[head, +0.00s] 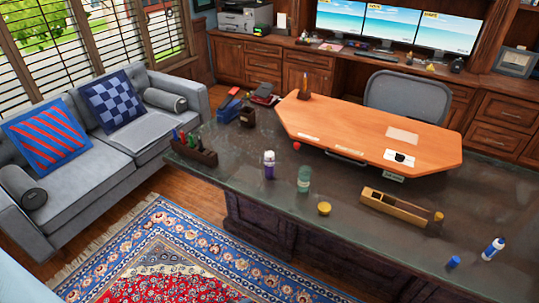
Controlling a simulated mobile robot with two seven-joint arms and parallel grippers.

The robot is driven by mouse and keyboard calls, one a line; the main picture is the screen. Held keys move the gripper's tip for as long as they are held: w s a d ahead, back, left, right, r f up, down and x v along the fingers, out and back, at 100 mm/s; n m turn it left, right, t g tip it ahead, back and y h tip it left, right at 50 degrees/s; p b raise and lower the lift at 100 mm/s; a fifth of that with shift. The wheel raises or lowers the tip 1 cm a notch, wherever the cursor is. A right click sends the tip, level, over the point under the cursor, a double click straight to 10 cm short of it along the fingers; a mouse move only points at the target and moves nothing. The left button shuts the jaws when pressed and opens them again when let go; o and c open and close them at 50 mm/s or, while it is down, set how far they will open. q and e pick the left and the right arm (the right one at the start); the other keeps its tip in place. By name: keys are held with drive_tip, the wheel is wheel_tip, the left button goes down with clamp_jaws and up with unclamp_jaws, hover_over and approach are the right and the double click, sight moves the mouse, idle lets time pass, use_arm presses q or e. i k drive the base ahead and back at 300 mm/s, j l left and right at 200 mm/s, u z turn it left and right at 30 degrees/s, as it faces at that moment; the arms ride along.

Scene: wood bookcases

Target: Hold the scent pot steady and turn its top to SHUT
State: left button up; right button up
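No thing in the head view is plainly marked as the scent pot, and no SHUT lettering is readable at this size. Several small containers stand apart on the dark desk (380,240). They include a purple container with a pale top (269,165), a green jar with a paler top (304,180) and a squat yellow pot (324,208). I cannot tell which is the scent pot or how its top is turned. Neither of my grippers shows in this view.
A long wooden box (393,208) lies right of the yellow pot. A blue cup (453,262) and a blue-white bottle (494,249) stand at the right. A pen holder (195,152) is at the left end. An orange desktop (375,130) lies behind. The front middle is clear.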

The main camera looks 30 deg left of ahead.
sight(268, 155)
drive_tip(key=j+z, duration=0.15)
drive_tip(key=j, duration=0.85)
drive_tip(key=j+z, duration=0.15)
drive_tip(key=j, duration=0.85)
drive_tip(key=k+j+z, duration=0.2)
drive_tip(key=j, duration=0.8)
drive_tip(key=i, duration=0.1)
